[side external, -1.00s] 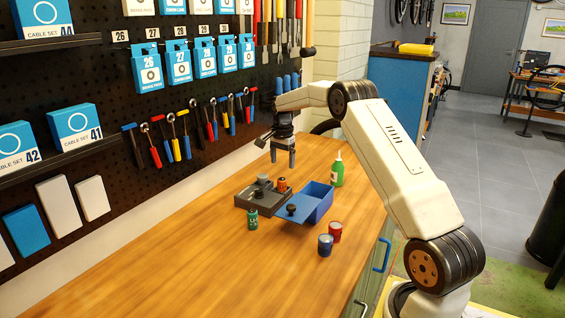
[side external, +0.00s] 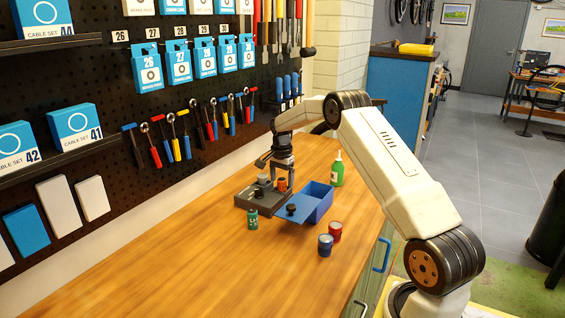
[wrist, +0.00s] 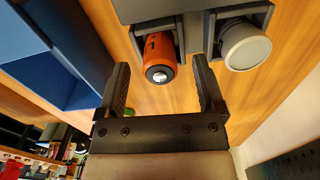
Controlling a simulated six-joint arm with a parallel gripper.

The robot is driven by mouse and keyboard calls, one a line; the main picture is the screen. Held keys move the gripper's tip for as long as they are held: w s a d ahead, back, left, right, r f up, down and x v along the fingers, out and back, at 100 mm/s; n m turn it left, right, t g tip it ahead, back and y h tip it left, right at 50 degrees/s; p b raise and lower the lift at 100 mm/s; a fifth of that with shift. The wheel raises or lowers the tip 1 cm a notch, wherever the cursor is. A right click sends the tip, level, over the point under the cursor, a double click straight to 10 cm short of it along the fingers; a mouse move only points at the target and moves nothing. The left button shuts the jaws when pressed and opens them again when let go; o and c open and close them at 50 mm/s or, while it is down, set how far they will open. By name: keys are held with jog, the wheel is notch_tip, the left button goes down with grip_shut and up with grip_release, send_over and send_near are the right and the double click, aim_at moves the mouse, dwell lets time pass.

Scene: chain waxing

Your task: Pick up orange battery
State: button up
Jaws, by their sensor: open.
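The orange battery (wrist: 159,57) stands in a slot of the dark grey holder (wrist: 192,9) in the wrist view. In the side view the orange battery (side external: 282,185) shows just under my gripper (side external: 282,176). My gripper (wrist: 163,90) is open, with one finger on each side of the orange battery in the wrist view. I cannot tell whether either finger touches it. The grey holder (side external: 250,207) lies on the bench in the side view.
A pale grey battery (wrist: 246,45) sits in the neighbouring slot, close to one finger. A blue box (side external: 322,205) is right of the holder. A green battery (side external: 252,220), blue can (side external: 325,245), red can (side external: 335,231) and green bottle (side external: 337,170) stand nearby. The front-left bench is clear.

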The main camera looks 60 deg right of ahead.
jog(key=shift+f, duration=0.65)
grip_shut()
